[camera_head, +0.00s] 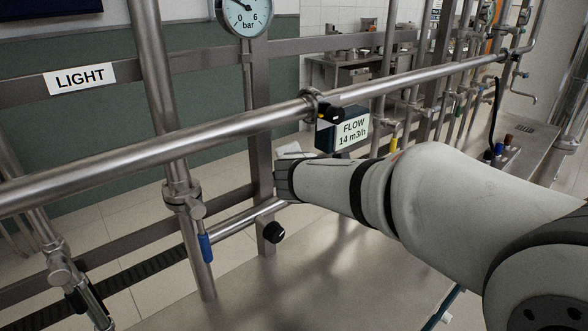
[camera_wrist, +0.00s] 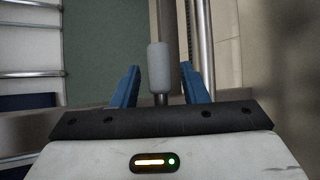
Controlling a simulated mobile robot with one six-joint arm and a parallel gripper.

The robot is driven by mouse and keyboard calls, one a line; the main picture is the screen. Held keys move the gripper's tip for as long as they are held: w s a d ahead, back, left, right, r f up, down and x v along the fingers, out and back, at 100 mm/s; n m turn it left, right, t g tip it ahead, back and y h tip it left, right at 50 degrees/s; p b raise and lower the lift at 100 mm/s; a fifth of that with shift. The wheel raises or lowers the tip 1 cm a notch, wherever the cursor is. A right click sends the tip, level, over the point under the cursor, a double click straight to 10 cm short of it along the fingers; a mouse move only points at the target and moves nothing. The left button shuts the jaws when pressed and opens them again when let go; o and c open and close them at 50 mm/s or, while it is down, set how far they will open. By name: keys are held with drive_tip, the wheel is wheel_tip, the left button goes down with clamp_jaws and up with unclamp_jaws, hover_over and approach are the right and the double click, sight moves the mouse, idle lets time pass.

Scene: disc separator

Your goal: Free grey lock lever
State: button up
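A grey lever (camera_wrist: 159,67) with a rounded, upright handle shows in the wrist view, in front of a vertical metal pipe. My gripper (camera_wrist: 160,66) is open, with one blue finger on each side of the lever. A gap shows between the lever and each finger, so neither seems to touch it. I cannot tell how deep the lever sits between the fingers. In the head view my arm hides the fingers and the grey lever.
In the head view a thick pipe (camera_head: 232,126) runs across above my wrist, with a FLOW display (camera_head: 343,131) close to my arm. A blue-handled valve (camera_head: 205,247) and a black knob (camera_head: 273,232) are left of the wrist. A pressure gauge (camera_head: 244,14) is above.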

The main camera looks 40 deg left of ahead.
drive_tip(key=v, duration=0.7)
drive_tip(key=shift+s+d+r, duration=0.15)
drive_tip(key=shift+s+d, duration=0.1)
drive_tip(key=shift+s, duration=0.05)
idle(0.3)
drive_tip(key=w+d+f+m+g+h+p, duration=0.1)
drive_tip(key=w+d+m+h, duration=0.3)
drive_tip(key=d, duration=0.7)
drive_tip(key=d+f+m+h+p, duration=0.1)
drive_tip(key=d+f+m, duration=0.1)
drive_tip(key=d+m, duration=0.65)
drive_tip(key=w+d+f+m+g+h, duration=0.1)
drive_tip(key=w+d+m+h, duration=0.15)
drive_tip(key=d, duration=1.05)
drive_tip(key=s+d+f+m+g+p, duration=0.1)
drive_tip(key=s+d+f+m+g, duration=0.1)
drive_tip(key=s+d+m, duration=0.5)
drive_tip(key=s+d+f+m+g+p, duration=0.1)
drive_tip(key=s+d+f+m+g, duration=0.2)
drive_tip(key=s+d+m, duration=0.4)
drive_tip(key=shift+s+d+f+g, duration=0.3)
drive_tip(key=shift+s+d+f, duration=0.45)
drive_tip(key=shift+s, duration=0.45)
